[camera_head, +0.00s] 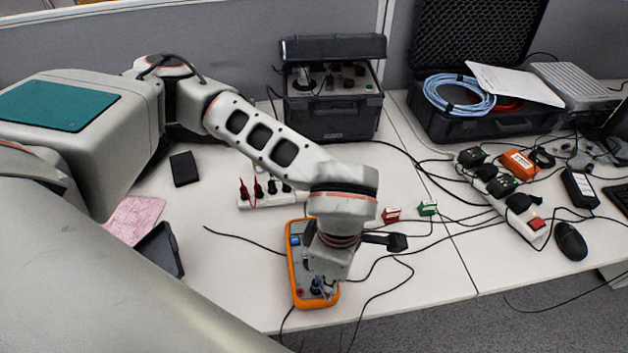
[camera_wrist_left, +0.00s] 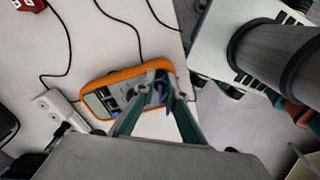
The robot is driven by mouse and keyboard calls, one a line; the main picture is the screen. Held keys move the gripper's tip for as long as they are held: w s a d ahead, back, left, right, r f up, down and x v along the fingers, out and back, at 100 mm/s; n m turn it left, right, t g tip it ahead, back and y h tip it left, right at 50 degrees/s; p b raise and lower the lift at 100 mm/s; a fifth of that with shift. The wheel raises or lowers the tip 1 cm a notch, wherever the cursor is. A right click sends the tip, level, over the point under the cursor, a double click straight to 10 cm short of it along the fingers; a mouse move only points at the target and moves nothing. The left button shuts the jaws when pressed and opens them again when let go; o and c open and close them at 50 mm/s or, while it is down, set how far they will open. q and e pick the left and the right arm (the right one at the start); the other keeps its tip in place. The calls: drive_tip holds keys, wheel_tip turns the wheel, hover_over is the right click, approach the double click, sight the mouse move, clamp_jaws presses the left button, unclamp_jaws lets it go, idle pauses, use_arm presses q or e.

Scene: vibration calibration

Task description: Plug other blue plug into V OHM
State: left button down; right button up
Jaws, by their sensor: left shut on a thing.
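An orange-rimmed multimeter (camera_head: 294,264) lies on the white table near its front edge; it also shows in the left wrist view (camera_wrist_left: 128,72). My left gripper (camera_head: 322,286) points down over the multimeter's near end, where its jacks are. It is shut on a blue plug (camera_head: 316,287), which is dark and small in the left wrist view (camera_wrist_left: 162,92). The gripper partly hides the plug and jacks, so I cannot tell whether the plug is seated in V OHM. A red spot (camera_head: 300,292) shows beside it. My right gripper is not in view.
A white power strip (camera_head: 258,201) with red and black plugs lies behind the multimeter. Red (camera_head: 391,215) and green (camera_head: 428,208) blocks sit to the right. Black cables cross the table around the multimeter. A black case (camera_head: 333,105) stands at the back.

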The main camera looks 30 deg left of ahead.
use_arm(q)
drive_tip(key=shift+f+b, duration=0.6)
drive_tip(key=shift+b, duration=0.1)
idle(3.3)
drive_tip(key=c, duration=2)
unclamp_jaws()
drive_tip(key=shift+r, duration=0.2)
drive_tip(key=shift+r+p, duration=1.25)
drive_tip(key=shift+r, duration=1.1)
wheel_tip(320, 180, up, 12)
